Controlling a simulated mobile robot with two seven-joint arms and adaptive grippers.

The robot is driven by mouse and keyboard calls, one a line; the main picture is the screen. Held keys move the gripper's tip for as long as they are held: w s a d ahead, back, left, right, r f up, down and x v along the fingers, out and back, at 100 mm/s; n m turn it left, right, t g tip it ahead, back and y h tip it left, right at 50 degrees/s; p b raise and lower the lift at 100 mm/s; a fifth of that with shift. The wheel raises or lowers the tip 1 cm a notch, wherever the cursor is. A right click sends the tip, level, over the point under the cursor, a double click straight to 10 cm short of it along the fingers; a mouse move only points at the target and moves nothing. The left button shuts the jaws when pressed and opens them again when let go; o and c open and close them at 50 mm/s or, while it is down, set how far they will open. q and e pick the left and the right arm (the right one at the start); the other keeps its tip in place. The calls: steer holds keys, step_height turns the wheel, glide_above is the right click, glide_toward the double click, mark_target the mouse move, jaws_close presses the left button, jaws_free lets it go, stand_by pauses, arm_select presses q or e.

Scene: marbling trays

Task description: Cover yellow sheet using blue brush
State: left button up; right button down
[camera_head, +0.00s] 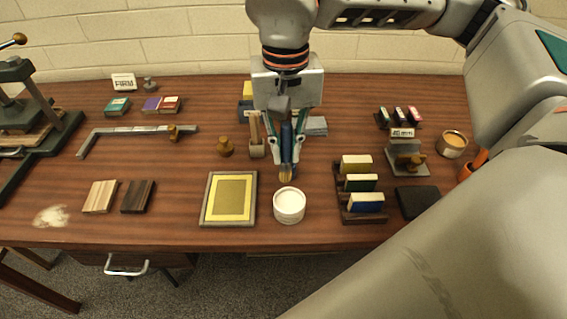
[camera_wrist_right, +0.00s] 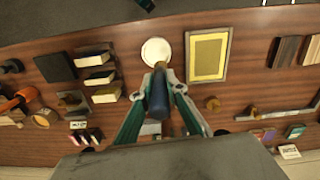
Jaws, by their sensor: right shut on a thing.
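The yellow sheet (camera_head: 246,184) lies in a grey-brown frame (camera_head: 206,199) at the front middle of the table, with a darker gold panel at its centre. It also shows in the wrist view (camera_wrist_right: 195,57). My right gripper (camera_head: 286,155) is shut on the blue brush (camera_head: 286,138), which hangs upright with tan bristles down. The bristles are at the back rim of the white pot (camera_head: 289,207), right of the sheet; I cannot tell whether they touch it. The wrist view shows the blue handle (camera_wrist_right: 158,97) between the fingers (camera_wrist_right: 160,75). My left gripper is not in view.
A rack (camera_head: 340,205) of coloured blocks stands right of the pot. A brass knob (camera_head: 225,148) is behind the sheet. Two wood samples (camera_head: 100,196) (camera_head: 138,196) lie to the left. A wooden brush or tool stand (camera_head: 257,150) is just behind the gripper.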

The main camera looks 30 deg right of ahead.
steer(key=shift+m, duration=0.5)
steer(key=f+b, duration=0.1)
steer(key=f, duration=0.1)
steer(key=s+f+b, duration=0.1)
steer(key=b, duration=0.1)
steer(key=f+b, duration=0.1)
steer(key=f, duration=0.1)
steer(key=shift+s+f, duration=0.25)
steer(key=shift+f, duration=0.1)
steer(key=shift+f, duration=0.1)
steer(key=shift+f+b, duration=0.55)
steer(key=shift+f, duration=0.05)
stand_by(1.5)
